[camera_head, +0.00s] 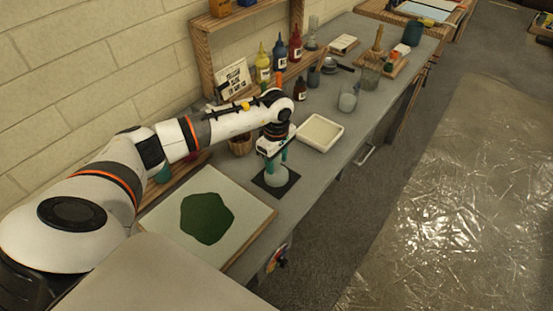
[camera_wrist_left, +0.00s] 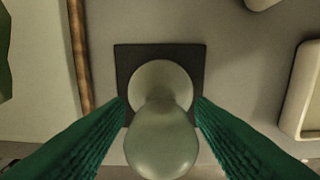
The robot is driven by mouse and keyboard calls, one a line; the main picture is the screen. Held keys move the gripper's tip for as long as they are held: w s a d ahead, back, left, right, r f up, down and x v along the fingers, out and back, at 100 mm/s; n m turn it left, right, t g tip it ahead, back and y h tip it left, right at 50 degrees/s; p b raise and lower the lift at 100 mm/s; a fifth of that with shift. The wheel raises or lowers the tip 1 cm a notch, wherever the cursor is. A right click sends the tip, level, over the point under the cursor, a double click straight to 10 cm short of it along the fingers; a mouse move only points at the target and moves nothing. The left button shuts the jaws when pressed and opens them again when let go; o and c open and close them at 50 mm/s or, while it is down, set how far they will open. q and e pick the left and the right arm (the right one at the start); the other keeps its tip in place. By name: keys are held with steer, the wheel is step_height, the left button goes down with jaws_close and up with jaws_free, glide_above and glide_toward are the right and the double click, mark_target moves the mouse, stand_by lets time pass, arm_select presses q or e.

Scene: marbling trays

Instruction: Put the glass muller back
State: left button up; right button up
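The glass muller (camera_head: 276,178) is a pale, translucent piece with a round base and a bulbous handle. It stands upright on a dark square mat (camera_head: 290,187) at the table's front edge. In the left wrist view the muller (camera_wrist_left: 162,142) is near the middle of the mat (camera_wrist_left: 127,56). My left gripper (camera_head: 277,161) is directly above it, its green fingers pointing down. In the left wrist view the left gripper (camera_wrist_left: 162,108) is open, one finger on each side of the handle with narrow gaps. My right gripper is out of view.
A white board with a dark green patch (camera_head: 207,219) lies to the left of the mat. A cream tray (camera_head: 320,133) is just behind and right. Colour bottles (camera_head: 280,53) and a glass jar (camera_head: 348,99) stand farther along the table.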

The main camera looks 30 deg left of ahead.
arm_select(q)
steer(key=shift+r, duration=0.1)
steer(key=shift+w+r, duration=0.1)
steer(key=shift+r, duration=0.15)
step_height(320, 180, up, 11)
steer(key=shift+f+b, duration=0.2)
steer(key=shift+b, duration=1.05)
steer(key=shift+r, duration=0.5)
